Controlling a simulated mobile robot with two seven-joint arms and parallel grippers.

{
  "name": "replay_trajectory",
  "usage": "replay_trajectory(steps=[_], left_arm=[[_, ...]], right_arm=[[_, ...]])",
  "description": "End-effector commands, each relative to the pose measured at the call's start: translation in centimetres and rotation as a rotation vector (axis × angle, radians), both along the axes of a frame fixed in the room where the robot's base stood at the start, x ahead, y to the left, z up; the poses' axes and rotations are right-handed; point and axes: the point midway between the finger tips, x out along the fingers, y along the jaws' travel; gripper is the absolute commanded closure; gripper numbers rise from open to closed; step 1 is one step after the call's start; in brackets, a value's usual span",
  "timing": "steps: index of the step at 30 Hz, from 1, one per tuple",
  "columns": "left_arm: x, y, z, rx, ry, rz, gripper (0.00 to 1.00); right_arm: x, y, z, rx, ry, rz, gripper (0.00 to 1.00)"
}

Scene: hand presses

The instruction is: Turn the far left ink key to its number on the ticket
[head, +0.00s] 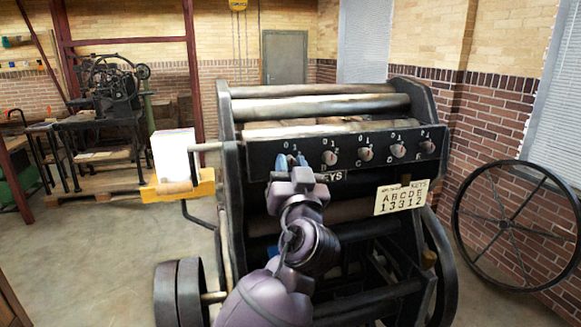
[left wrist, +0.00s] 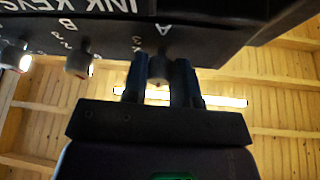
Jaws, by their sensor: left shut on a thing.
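The press carries a black key panel (head: 345,150) with a row of round ink keys. The far left key, A (left wrist: 160,68), is dark and round in the left wrist view, between the two blue fingers of my left gripper (left wrist: 160,82). In the head view my left gripper (head: 291,162) covers this key, so its pointer cannot be read. The gripper is shut on the key. The ticket (head: 401,198) hangs at the panel's lower right and reads A B C D E over 1 3 3 1 2, so 1 stands under A. My right gripper is not in view.
Key B (head: 329,157) is close to the right of my left gripper, followed by key C (head: 365,153) and others. A yellow tray (head: 178,190) with a paper stack (head: 173,154) juts out at the press's left. A large wheel (head: 512,226) leans by the brick wall.

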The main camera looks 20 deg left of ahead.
Motion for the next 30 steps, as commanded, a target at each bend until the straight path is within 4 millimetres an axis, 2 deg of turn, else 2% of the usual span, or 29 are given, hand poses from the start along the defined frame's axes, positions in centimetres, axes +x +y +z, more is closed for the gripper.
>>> replay_trajectory(steps=[30], left_arm=[[-0.16, 0.23, 0.36, 0.520, 0.347, -0.001, 0.97]], right_arm=[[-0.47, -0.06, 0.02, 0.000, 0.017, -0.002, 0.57]])
